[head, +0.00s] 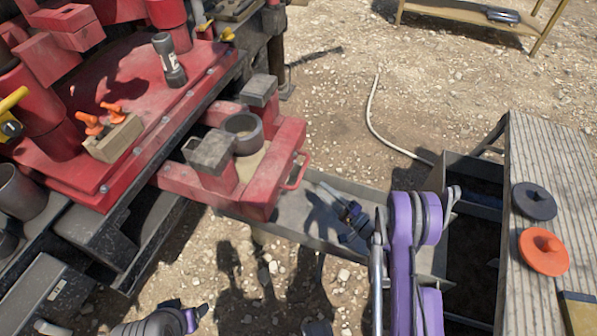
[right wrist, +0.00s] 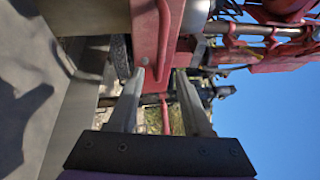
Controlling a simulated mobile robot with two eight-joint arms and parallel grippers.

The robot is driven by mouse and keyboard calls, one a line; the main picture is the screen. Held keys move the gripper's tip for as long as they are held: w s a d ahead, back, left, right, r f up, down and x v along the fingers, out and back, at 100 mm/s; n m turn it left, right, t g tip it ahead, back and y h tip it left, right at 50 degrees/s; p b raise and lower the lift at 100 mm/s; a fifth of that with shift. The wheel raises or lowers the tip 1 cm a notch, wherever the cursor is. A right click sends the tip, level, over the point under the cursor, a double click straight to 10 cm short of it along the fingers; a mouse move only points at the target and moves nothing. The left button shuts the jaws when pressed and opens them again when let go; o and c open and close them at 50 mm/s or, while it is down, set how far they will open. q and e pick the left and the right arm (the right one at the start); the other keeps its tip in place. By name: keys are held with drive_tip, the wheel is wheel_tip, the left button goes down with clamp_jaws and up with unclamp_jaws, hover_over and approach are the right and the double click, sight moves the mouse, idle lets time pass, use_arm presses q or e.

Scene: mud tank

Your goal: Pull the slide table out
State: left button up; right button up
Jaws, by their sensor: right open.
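The slide table (head: 256,190) is a red block with a red bar handle (head: 297,171) on its front face. It sticks out from the red machine at the centre left. A grey ring (head: 243,133) and two grey blocks sit on it. My right gripper (head: 336,197) is open and empty, low and to the right of the handle. In the right wrist view the open fingers (right wrist: 160,74) point at the red front, and the red handle (right wrist: 164,38) shows just beyond their tips, apart from them. Part of my left arm shows at the bottom edge; its jaw is unclear.
A grey metal trough (head: 300,217) runs below the slide table. A slatted bench (head: 545,180) at right holds a black disc (head: 534,201) and an orange lid (head: 543,251). A pale hose (head: 374,118) lies on open gravel behind.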

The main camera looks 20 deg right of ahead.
sight(302, 171)
drive_tip(key=x, duration=1)
drive_tip(key=shift+w+a+r, duration=0.1)
drive_tip(key=shift+a+r, duration=0.05)
drive_tip(key=shift+a, duration=0.05)
drive_tip(key=shift+c, duration=0.3)
clamp_jaws()
drive_tip(key=shift+d, duration=0.1)
idle(0.7)
